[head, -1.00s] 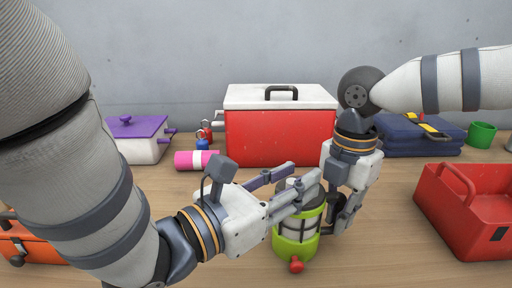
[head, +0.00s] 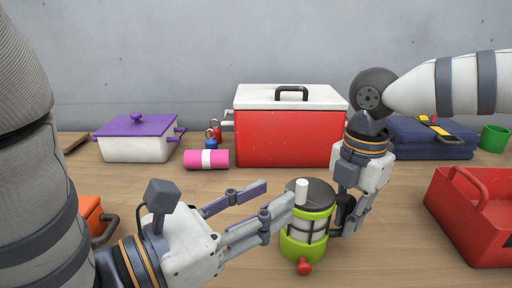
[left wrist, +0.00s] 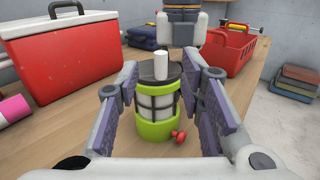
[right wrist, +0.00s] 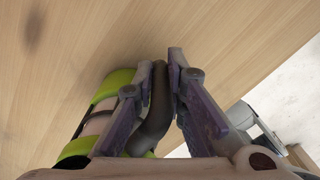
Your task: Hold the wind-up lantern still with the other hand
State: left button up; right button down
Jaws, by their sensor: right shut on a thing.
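The wind-up lantern (head: 305,246) stands upright on the table, with a lime-green base and frame, a grey top and a white post on top. Its red crank knob (head: 304,267) faces the front. My right gripper (head: 346,222) is shut on the lantern's dark side handle (right wrist: 154,122), at its right side. My left gripper (head: 280,198) is open, its fingers pointing at the lantern from the left. In the left wrist view the lantern (left wrist: 155,129) shows between and beyond the spread fingers, with visible gaps at both sides.
A red cooler (head: 285,138) with a white lid stands behind. A purple-lidded pot (head: 138,147), a pink roll (head: 195,159) and small padlocks (head: 211,143) sit at back left.

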pick_arm(q)
jog(key=w+d+r+m+g+h, duration=0.1)
jog(key=d+r+g+h, duration=0.1)
jog(key=m+g+h, duration=0.1)
jog(key=m+g, duration=0.7)
jog(key=g, duration=0.3)
send_near(300, 201)
notch_tip(300, 201, up, 2)
jog(key=a, duration=0.2)
jog(key=d, duration=1.2)
jog(key=shift+s+r, duration=0.15)
jog(key=shift+s, duration=0.1)
grip_shut()
